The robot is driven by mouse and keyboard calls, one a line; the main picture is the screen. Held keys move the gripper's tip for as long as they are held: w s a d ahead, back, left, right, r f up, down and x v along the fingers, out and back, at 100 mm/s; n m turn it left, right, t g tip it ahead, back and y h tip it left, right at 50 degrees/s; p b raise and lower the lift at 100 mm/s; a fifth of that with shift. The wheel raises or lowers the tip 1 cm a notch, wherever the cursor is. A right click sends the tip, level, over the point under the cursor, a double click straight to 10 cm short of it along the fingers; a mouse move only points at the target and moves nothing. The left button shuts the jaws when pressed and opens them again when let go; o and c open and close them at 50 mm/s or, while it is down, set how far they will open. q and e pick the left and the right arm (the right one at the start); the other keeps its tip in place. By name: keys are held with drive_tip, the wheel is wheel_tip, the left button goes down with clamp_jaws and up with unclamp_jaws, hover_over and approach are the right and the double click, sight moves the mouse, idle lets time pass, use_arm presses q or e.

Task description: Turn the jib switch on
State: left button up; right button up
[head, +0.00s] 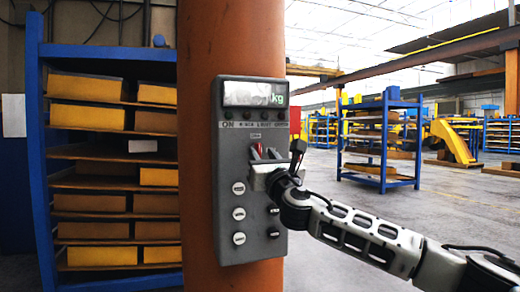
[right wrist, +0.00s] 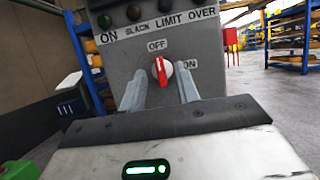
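The jib switch (right wrist: 160,70) is a red handle on a white round base, on the front of a grey control box (head: 232,180). Its handle points up, toward the OFF label (right wrist: 157,45); the ON label (right wrist: 190,64) is to its right. In the head view the switch (head: 258,149) is partly hidden by my right gripper. My right gripper (right wrist: 162,82) is open, with its fingers below and to either side of the handle. Gaps show beside the handle, and I see no contact. My left gripper is not in view.
The box is fixed to an orange column (head: 232,40). It carries a display (head: 254,93) reading kg, a row of lamps and several round buttons (head: 239,213) below. A blue shelf (head: 36,150) with yellow bins stands left. Open floor lies to the right.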

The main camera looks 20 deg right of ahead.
sight(260, 149)
drive_tip(key=shift+x, duration=1.65)
